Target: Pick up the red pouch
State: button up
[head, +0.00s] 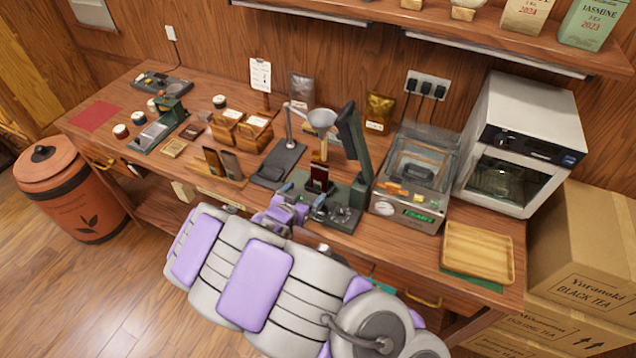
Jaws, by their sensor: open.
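A small dark red pouch with a pale upper part (320,177) stands upright at the dark green press (350,190) near the middle of the workbench. Whether it rests on the press base or just in front of it is hard to tell. My gripper (288,208) is at the bench's front edge, just left of and nearer than the pouch. It is open, and the pouch appears apart from it. My arm covers the bench front below, and the fingertips are small and partly hidden among the press parts.
A grey stand with a funnel (321,120) is behind the pouch, and brown packets (222,163) stand to its left. A vacuum sealer (415,175), a white oven (522,140) and a wooden tray (477,252) are to the right. A red mat (96,116) lies far left.

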aim_at(318, 181)
jog(key=b+x, duration=0.1)
jog(key=x, duration=0.4)
jog(key=shift+w+d+f, duration=0.1)
jog(key=shift+w+f, duration=0.1)
jog(key=shift+w, duration=0.1)
jog(key=shift+w+f, duration=0.3)
jog(key=shift+w, duration=0.2)
jog(key=shift+w+d+f, duration=0.2)
jog(key=shift+w+d, duration=0.2)
jog(key=shift+w, duration=0.1)
jog(key=b+x, duration=0.1)
jog(key=x, duration=0.2)
jog(key=shift+w+a+f+b, duration=0.15)
jog(key=shift+w+f+b, duration=0.15)
jog(key=shift+w, duration=0.3)
jog(key=shift+r, duration=0.1)
jog(key=shift+c, duration=0.3)
jog(key=shift+d, duration=0.25)
jog(key=c, duration=0.3)
jog(key=shift+a, duration=0.1)
jog(key=c, duration=0.8)
jog(key=shift+o, duration=0.2)
